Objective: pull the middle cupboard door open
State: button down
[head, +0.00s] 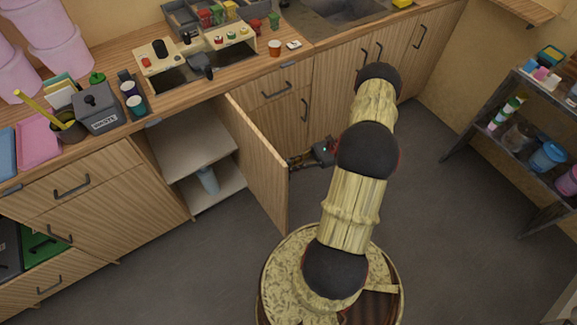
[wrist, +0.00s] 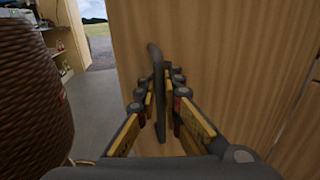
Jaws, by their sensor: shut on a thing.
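The middle cupboard door (head: 262,168) is a tall wooden panel that stands swung well out from the cabinet front. Behind it the cupboard interior (head: 195,150) shows pale shelves. My gripper (head: 296,163) is at the door's outer face in the head view, partly blocked by my arm. In the wrist view my gripper (wrist: 160,108) is shut around the dark bar handle (wrist: 157,75), which runs upright on the wooden door (wrist: 225,60). The lower end of the handle lies between the fingers.
A pale blue item (head: 208,180) stands on the lower shelf. The counter above holds a grey waste bin (head: 97,108), cups and a toy-like stall. A shelf rack (head: 530,130) stands at the right. The grey floor (head: 435,220) between is clear.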

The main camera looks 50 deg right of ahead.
jog(key=c, duration=2.3)
grip_release()
jog(key=shift+s, duration=0.25)
jog(key=shift+w, duration=0.1)
jog(key=shift+d, duration=0.25)
jog(key=v, duration=1.1)
jog(key=shift+d, duration=0.2)
